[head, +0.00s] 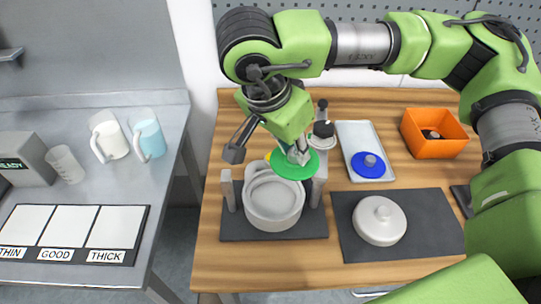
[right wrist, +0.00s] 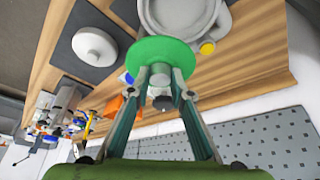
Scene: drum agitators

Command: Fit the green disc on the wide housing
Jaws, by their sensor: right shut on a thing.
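The green disc (head: 310,166) is in my right gripper (head: 298,154), which is shut on the hub at its middle. In the right wrist view the disc (right wrist: 160,52) lies just beyond the fingertips (right wrist: 160,82). The wide housing (head: 273,208), a light grey round pot with an open top, stands on a dark mat between two grey posts. In the head view the disc overlaps the housing's back right rim, off its centre. The wrist view shows the housing (right wrist: 178,18) beyond the disc. I cannot tell whether they touch. My left gripper is not in view.
A white round lid (head: 380,218) lies on a dark mat to the right. A blue disc (head: 368,165) lies on a pale tray (head: 352,138). An orange bin (head: 434,143) stands at the back right. A separate grey bench (head: 100,185) with cups is at the left.

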